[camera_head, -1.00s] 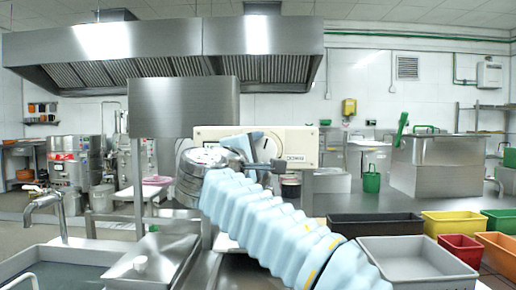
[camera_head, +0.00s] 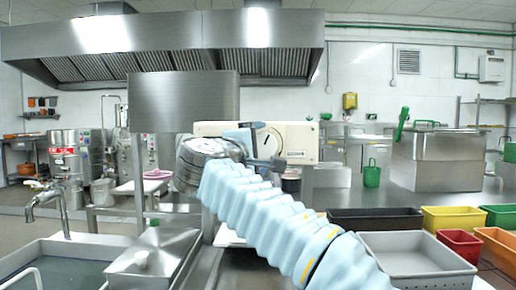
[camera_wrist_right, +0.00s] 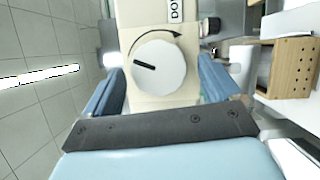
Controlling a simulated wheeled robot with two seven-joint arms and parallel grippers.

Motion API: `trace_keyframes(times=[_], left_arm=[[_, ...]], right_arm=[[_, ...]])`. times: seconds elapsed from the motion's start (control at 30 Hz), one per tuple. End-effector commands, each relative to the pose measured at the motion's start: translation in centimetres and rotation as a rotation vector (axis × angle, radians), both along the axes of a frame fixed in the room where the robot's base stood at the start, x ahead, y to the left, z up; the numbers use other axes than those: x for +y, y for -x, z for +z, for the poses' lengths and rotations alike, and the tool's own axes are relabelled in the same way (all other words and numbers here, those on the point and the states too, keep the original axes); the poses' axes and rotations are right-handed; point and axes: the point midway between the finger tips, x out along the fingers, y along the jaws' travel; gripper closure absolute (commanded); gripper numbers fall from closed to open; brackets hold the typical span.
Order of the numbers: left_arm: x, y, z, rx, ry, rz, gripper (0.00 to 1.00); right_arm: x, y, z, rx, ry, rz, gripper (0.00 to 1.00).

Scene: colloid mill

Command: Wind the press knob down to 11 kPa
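The press panel (camera_head: 300,140) is a cream box in the middle of the head view. Its round white knob (camera_head: 268,143) has a black pointer mark and is partly covered by my right gripper (camera_head: 258,150). In the right wrist view the knob (camera_wrist_right: 158,66) faces me, its mark toward the upper left. A curved black arrow and a partly cut-off label lie beside it on the panel. My right gripper (camera_wrist_right: 160,70) has its blue fingers apart on either side of the knob, with gaps visible. No pressure reading is legible. My left gripper is out of view.
Several bins stand at the right, including a grey one (camera_head: 405,238) and a yellow one (camera_head: 452,211). A sink with a tap (camera_head: 48,193) is at the lower left. A wooden box with holes (camera_wrist_right: 290,66) shows at the right of the wrist view.

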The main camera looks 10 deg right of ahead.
Motion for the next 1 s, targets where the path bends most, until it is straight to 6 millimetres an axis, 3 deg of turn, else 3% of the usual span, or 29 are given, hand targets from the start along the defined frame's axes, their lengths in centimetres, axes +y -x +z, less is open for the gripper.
trace_keyframes(times=[0.37, 0.8, 1.0], left_arm=[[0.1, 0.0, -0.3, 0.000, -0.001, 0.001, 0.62], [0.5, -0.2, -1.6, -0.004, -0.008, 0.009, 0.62], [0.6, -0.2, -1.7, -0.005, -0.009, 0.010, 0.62]], right_arm=[[0.6, 0.7, -0.1, -0.001, 0.001, 0.002, 0.10], [6.8, 8.4, -0.4, -0.001, 0.001, 0.005, 0.10], [8.3, 10.4, -0.5, 0.000, 0.001, 0.002, 0.10]])
